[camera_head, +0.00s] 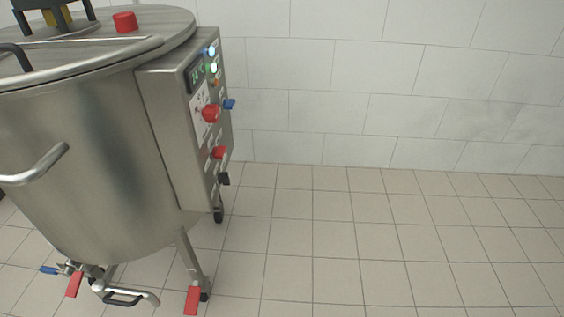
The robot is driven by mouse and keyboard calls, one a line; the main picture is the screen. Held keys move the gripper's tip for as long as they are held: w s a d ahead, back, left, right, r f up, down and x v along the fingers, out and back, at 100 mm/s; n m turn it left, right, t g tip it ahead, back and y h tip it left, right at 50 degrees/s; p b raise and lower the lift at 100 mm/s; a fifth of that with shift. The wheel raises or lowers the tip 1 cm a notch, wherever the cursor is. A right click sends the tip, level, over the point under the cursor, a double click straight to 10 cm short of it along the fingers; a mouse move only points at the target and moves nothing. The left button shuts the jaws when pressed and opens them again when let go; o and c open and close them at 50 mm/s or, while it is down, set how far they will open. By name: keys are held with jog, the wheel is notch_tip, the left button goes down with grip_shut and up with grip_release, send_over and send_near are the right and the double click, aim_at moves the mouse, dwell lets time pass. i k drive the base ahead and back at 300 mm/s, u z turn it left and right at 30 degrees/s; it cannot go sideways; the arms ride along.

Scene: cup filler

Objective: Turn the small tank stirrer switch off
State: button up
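A round steel tank (70,150) stands at the left, with a control box (165,130) on its right side. The box's panel faces right and shows at a steep angle. It carries a red knob (210,114), a blue switch (229,104), a smaller red knob (218,153) and a black switch or plug (224,179). Lit blue and green lamps (213,67) sit near its top, beside a small display (194,73). I cannot tell which of these is the stirrer switch, nor its position. My gripper is not in view.
The tank stands on legs with castors. Below it are a valve with a blue handle (49,270) and red levers (192,299). A bar handle (36,167) sticks out at the left. The tiled floor (400,240) to the right is clear up to the white wall (400,90).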

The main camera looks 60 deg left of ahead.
aim_at(224, 179)
jog(key=i, duration=0.3)
jog(key=u, duration=3)
jog(key=k, duration=0.5)
jog(key=u, duration=1)
jog(key=i, duration=1)
jog(key=z, duration=1.9)
